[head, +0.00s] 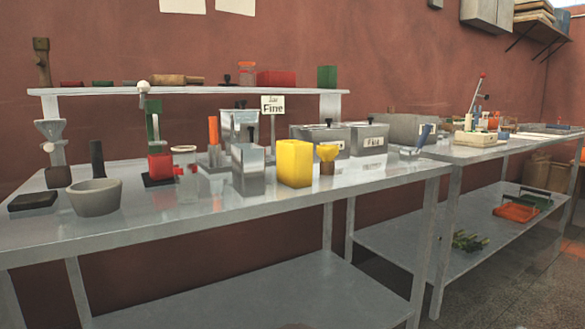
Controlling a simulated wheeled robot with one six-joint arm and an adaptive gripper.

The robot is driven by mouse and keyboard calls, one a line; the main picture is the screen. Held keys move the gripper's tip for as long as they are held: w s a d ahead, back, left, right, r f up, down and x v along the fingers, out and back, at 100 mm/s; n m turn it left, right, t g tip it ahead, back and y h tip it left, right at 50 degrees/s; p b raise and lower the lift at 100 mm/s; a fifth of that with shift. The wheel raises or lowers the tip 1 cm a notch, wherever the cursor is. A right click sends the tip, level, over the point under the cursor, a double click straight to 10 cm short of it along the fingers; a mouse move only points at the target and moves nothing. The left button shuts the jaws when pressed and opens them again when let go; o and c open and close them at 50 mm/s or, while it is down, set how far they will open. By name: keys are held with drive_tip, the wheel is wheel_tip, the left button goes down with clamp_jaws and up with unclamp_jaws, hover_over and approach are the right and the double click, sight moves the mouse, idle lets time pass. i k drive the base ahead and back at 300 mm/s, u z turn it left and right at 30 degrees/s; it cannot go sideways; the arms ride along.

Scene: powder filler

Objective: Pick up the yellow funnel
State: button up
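The yellow funnel (327,152) is a small cup-shaped piece near the front right of the left metal table (225,215). It appears to sit upright on a small brown jar (327,168). A larger yellow box-shaped container (294,163) stands just to its left, with a narrow gap or touching; I cannot tell which. My gripper is not in view.
A metal canister (248,170) stands left of the yellow container. Lidded metal bins (369,139) stand behind the funnel. A grey bowl (95,198) is at the front left.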

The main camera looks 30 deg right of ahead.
sight(327, 152)
drive_tip(key=k, duration=0.5)
drive_tip(key=u, duration=0.35)
drive_tip(key=i, duration=0.7)
drive_tip(key=z, duration=1.4)
